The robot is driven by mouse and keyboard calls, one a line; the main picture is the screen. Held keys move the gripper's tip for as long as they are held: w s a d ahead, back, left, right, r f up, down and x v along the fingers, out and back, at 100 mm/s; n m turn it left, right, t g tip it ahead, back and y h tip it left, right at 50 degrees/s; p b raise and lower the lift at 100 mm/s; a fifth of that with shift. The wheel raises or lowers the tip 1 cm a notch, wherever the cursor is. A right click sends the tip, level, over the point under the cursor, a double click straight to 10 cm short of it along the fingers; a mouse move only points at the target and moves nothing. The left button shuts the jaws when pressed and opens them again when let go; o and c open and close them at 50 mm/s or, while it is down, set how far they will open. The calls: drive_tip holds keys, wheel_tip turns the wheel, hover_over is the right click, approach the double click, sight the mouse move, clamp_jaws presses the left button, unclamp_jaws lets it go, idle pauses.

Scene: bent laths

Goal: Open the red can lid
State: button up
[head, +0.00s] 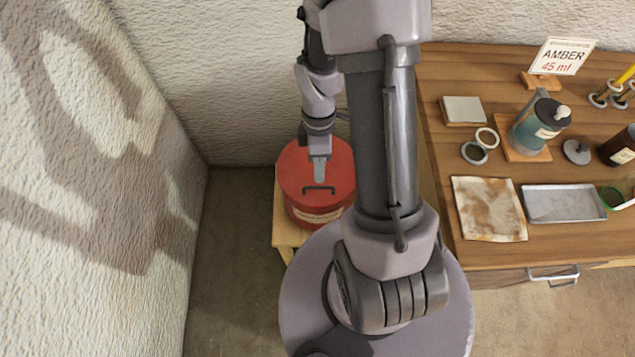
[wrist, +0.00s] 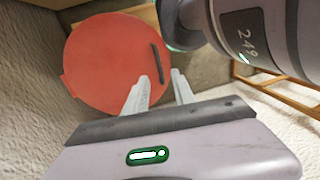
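The red can (head: 318,217) stands on a low wooden stand at the left of the table. Its flat red lid (head: 295,170) lies closed on top and fills much of the wrist view (wrist: 105,65). A dark bar handle (head: 319,188) sits near the lid's edge; it also shows in the wrist view (wrist: 157,60). My gripper (head: 319,181) hangs over the lid close to the handle. In the wrist view its two pale fingers (wrist: 162,76) are apart with nothing held. The handle's near end appears between the fingertips there; whether they touch it I cannot tell.
A wooden table (head: 440,75) at the right holds a teal pot (head: 535,128), a metal tray (head: 563,203), a stained sheet (head: 488,208) and a sign (head: 562,57). Rough walls (head: 85,150) stand left and behind. Bare floor (head: 232,260) lies left of the can.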

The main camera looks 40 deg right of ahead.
sight(319, 187)
drive_tip(key=f, duration=0.2)
drive_tip(key=f+b, duration=0.1)
drive_tip(key=f, duration=0.1)
drive_tip(key=f+b, duration=0.1)
drive_tip(key=f, duration=0.1)
drive_tip(key=shift+s+a, duration=0.3)
drive_tip(key=shift+s, duration=0.1)
clamp_jaws()
idle(0.9)
